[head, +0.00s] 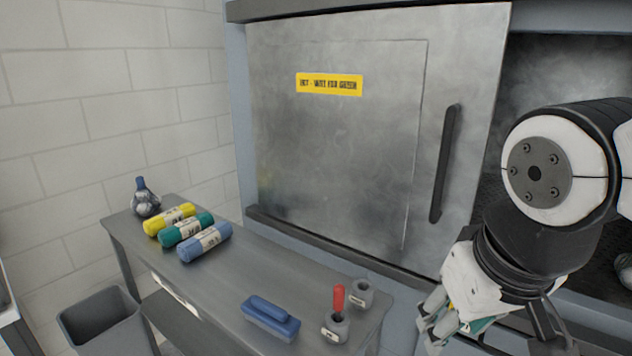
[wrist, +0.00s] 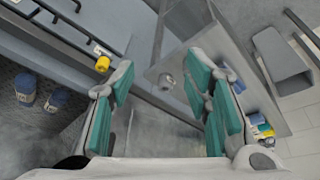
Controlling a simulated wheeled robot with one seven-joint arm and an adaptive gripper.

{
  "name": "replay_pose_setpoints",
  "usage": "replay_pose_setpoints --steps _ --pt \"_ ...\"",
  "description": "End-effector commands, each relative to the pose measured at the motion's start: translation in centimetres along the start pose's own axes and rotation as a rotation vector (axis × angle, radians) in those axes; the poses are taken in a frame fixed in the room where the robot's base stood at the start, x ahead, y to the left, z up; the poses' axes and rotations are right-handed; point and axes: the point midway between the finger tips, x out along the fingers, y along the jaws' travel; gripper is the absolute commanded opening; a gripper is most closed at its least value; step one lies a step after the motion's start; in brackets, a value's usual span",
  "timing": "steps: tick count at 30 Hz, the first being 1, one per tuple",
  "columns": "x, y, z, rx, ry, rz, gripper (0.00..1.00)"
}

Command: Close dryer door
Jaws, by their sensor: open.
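The dryer door (head: 335,150) is a large grey metal panel with a yellow warning label (head: 329,84) in the head view. It covers the left part of the opening, and the chamber interior (head: 540,100) shows to its right. A dark vertical handle (head: 445,165) is near the door's right edge. My gripper (head: 432,325) is below the handle, near the door's lower right, apart from the handle. In the wrist view, my gripper (wrist: 160,68) has its teal-padded fingers spread with nothing between them. My arm hides part of the opening.
A grey bench (head: 230,275) stands below the door, holding yellow, green and blue rolls (head: 187,232), a blue brush (head: 270,316) and small pots, one with a red-handled tool (head: 338,305). A grey bin (head: 105,325) stands at lower left. Blue containers (wrist: 40,93) show in the wrist view.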

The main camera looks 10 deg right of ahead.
Motion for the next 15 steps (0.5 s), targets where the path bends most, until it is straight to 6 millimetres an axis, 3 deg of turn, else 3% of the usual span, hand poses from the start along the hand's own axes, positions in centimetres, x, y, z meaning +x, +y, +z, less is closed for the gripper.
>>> replay_pose_setpoints --steps 1,4,5,15 --pt "0.1 0.6 -0.6 -0.006 -0.041 0.033 0.25" --pt "0.8 2.2 -2.1 -0.009 -0.113 0.122 0.03" --pt "1.0 2.8 -2.5 -0.010 -0.131 0.152 0.00" --pt "4.0 6.9 -9.4 -0.068 -0.235 0.537 0.00"
